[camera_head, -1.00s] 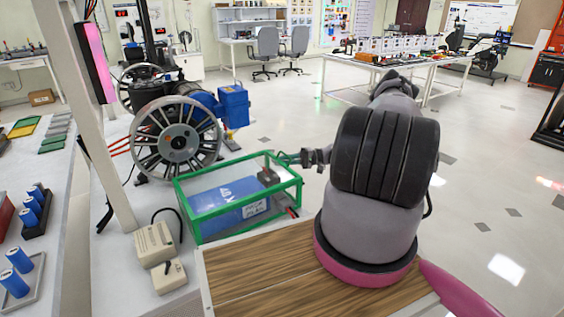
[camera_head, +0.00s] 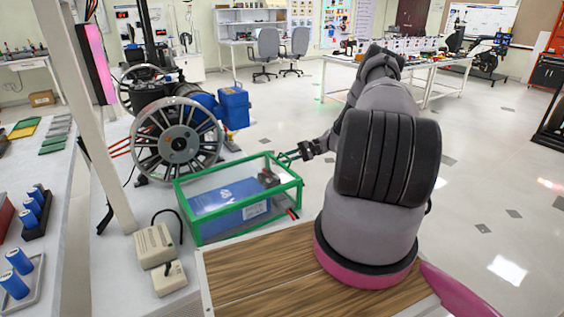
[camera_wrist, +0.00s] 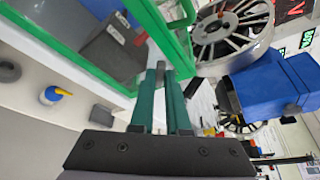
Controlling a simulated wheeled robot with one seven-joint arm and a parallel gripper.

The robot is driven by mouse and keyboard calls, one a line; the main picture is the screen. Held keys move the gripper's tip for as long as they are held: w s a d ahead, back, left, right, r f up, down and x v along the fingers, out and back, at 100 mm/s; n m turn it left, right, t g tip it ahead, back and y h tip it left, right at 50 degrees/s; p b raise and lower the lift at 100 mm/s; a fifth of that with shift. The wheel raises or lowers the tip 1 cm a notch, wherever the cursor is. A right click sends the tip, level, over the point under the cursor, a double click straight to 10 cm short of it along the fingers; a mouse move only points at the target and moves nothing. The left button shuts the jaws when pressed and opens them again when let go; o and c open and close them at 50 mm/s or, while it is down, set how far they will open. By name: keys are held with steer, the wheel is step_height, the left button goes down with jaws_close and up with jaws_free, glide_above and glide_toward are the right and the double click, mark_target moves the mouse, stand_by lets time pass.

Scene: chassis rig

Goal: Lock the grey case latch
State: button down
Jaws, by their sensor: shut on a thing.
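The case (camera_head: 240,200) is a clear box with a green frame and a blue battery pack (camera_head: 215,202) inside. It stands on the bench beside the spoked wheel, and its green frame (camera_wrist: 97,65) fills the upper left of the wrist view. My gripper (camera_head: 284,156) is at the case's far right corner. In the wrist view its two dark green fingers (camera_wrist: 161,76) are close together, shut on a small grey piece, which looks like the latch (camera_wrist: 161,66), beside the green frame. The fingers hide most of it, so I cannot tell whether it is locked.
A spoked wheel (camera_head: 177,142) and a blue box (camera_head: 234,107) stand behind the case; the blue box (camera_wrist: 272,85) is right of my fingers in the wrist view. Beige boxes (camera_head: 155,245) with a black cable sit at the front left. Open floor lies to the right.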

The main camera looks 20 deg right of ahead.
steer(key=shift+w+r+m+g+h, duration=0.1)
steer(key=shift+w+m+g+h, duration=0.15)
steer(key=shift+m+g, duration=0.7)
steer(key=shift+w+r+m+g+h, duration=0.15)
steer(key=shift+m+g+h, duration=0.3)
steer(key=shift+m, duration=0.95)
steer(key=shift+w+r+m+g+h, duration=0.1)
steer(key=shift+w+m+g+h, duration=0.1)
steer(key=shift+m+g, duration=0.8)
steer(key=shift+m, duration=0.35)
steer(key=c, duration=0.9)
jaws_free()
steer(key=shift+a, duration=0.1)
steer(key=v, duration=1)
steer(key=shift+d, duration=0.4)
steer(key=shift+r, duration=0.15)
